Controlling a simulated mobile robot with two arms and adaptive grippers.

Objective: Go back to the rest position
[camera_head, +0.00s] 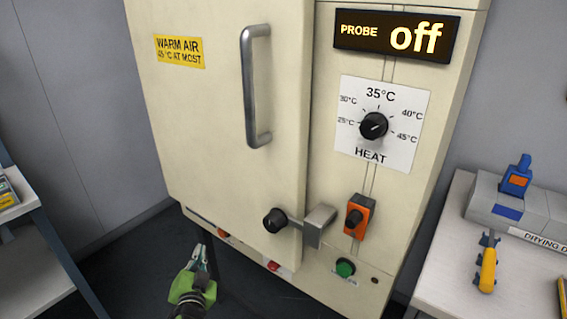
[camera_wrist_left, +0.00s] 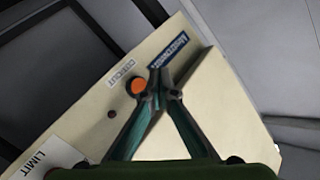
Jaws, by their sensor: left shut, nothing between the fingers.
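My left gripper (camera_head: 201,258), with green and black parts, is low in the head view, in front of the floor and left of the warm air cabinet's lower edge. Its fingers are shut and hold nothing. In the left wrist view the two fingers (camera_wrist_left: 158,82) meet at the tips, in front of a cream panel (camera_wrist_left: 215,115). An orange round part (camera_wrist_left: 138,86) shows beside the tips; I cannot tell whether they touch it. My right gripper is in neither view.
The cream cabinet (camera_head: 200,110) has a door handle (camera_head: 256,88), a black-knobbed latch (camera_head: 290,224), a heat dial (camera_head: 374,125) and a display reading "PROBE off" (camera_head: 397,36). A bench (camera_head: 450,290) with tools stands right, a shelf (camera_head: 22,205) left. Dark floor (camera_head: 130,280) lies between.

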